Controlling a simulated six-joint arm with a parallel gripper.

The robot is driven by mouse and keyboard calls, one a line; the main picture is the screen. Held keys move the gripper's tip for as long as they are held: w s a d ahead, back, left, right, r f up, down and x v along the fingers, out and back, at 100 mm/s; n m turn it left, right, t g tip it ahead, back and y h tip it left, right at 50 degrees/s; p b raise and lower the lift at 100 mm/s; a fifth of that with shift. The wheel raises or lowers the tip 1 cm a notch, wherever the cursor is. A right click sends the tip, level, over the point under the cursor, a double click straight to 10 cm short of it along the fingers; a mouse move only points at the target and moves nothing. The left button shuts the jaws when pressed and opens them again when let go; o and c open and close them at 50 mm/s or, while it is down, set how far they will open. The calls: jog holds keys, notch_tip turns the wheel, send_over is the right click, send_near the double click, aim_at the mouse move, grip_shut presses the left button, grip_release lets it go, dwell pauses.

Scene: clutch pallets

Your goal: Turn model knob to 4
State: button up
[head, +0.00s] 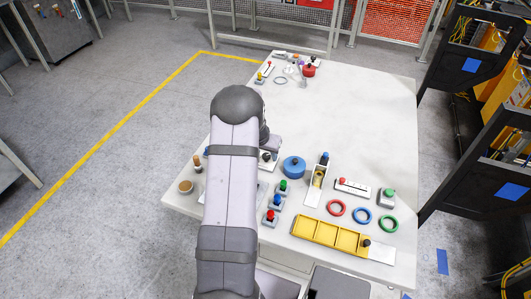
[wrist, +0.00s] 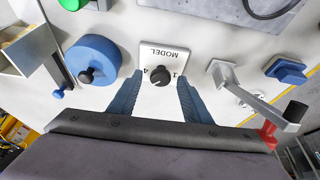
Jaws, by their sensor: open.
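The model knob (wrist: 160,77) is a small black dial on a white plate (wrist: 168,54) marked MODEL, upside down in the wrist view. A 4 shows on its left and a 1 on its right. I cannot tell which number its pointer faces. My gripper (wrist: 160,83) is open, its two blue-grey fingers on either side of the knob with gaps between.
A blue round part with a black knob (wrist: 92,60) lies left of the plate. A grey bracket (wrist: 222,75), a blue block (wrist: 287,70) and a black-handled lever (wrist: 290,115) are on the right. The table's far half (head: 350,105) is mostly clear.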

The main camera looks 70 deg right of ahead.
jog(key=c, duration=1)
jog(key=b, duration=0.3)
jog(key=shift+w+d+f+m, duration=0.1)
jog(key=shift+f+m, duration=0.25)
jog(key=shift+m, duration=0.05)
jog(key=m+b, duration=0.1)
jog(key=b, duration=0.3)
jog(key=shift+m+g, duration=0.3)
jog(key=shift+g, duration=0.1)
jog(key=shift+w+m+g+b, duration=0.1)
jog(key=shift+m+g+b, duration=0.2)
jog(key=shift+m+b, duration=0.55)
jog(key=shift+r+m+b, duration=0.3)
jog(key=shift+m+b, duration=0.05)
jog(key=shift+b, duration=0.5)
jog(key=o, duration=1)
